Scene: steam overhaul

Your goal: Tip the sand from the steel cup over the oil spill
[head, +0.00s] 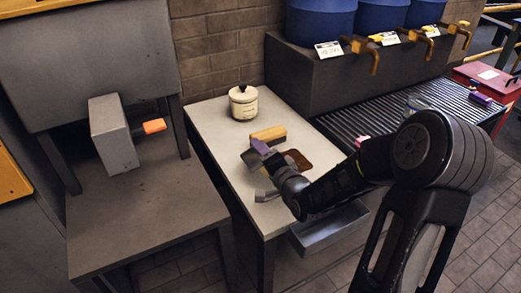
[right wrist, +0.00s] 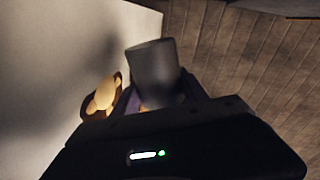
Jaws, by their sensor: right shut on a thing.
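My right gripper (head: 264,165), with purple on its fingers, is low over the pale worktable (head: 215,128). It is shut on the grey steel cup (right wrist: 152,62), which sticks out between the fingers in the right wrist view. In the head view the cup (head: 251,158) is partly hidden by the gripper and looks tilted. The dark brown oil spill (head: 298,160) lies on the table just right of the gripper. In the right wrist view a rounded tan patch (right wrist: 103,94), perhaps sand, lies over brown. The inside of the cup is hidden. My left gripper is out of view.
A tan block (head: 268,134) lies behind the gripper, and a cream lidded jar (head: 243,102) stands farther back. Blue barrels with taps (head: 320,20) stand above a ribbed roller bed (head: 370,112). A grey bench (head: 145,205) stands at left.

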